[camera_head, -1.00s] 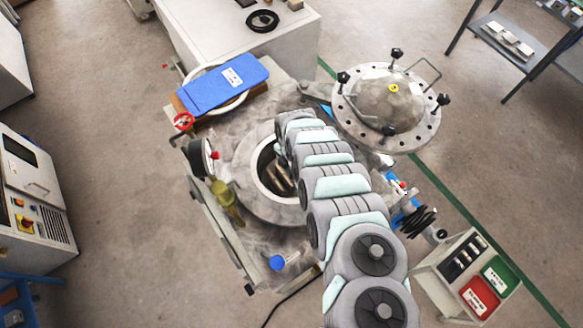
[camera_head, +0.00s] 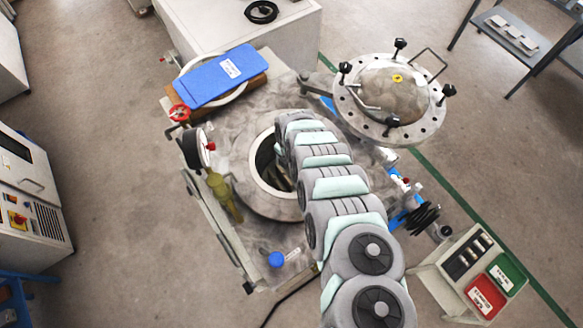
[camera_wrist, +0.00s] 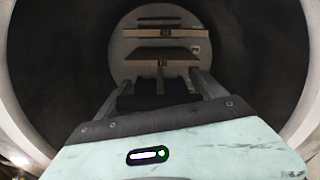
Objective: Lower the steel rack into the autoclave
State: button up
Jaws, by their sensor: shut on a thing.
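The autoclave (camera_head: 262,207) stands open at the centre of the head view, its round mouth partly covered by my arm. The wrist view looks down its dark cylindrical chamber (camera_wrist: 285,60). The steel rack (camera_wrist: 160,82) is inside the chamber, showing as a central upright with stacked brownish tiers (camera_wrist: 165,56). My gripper (camera_wrist: 161,88) is shut on the rack's upright, between dark fingers. In the head view the arm hides the gripper and most of the rack. I cannot tell whether the rack touches the chamber floor.
The round bolted lid (camera_head: 395,95) is swung aside to the right of the mouth. A pressure gauge (camera_head: 197,148) and a brass valve (camera_head: 222,190) stand close at the left. A blue board (camera_head: 220,75) lies behind. A control box (camera_head: 470,270) stands at front right.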

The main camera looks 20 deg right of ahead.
jog(key=shift+w+f+b, duration=0.15)
jog(key=shift+f+b, duration=0.55)
jog(key=shift+b, duration=0.1)
dwell(1.4)
jog(key=o, duration=1.8)
jog(key=shift+o, duration=1.2)
notch_tip(320, 180, up, 20)
jog(key=p, duration=1.5)
jog(key=shift+f+p, duration=0.15)
jog(key=shift+p, duration=0.25)
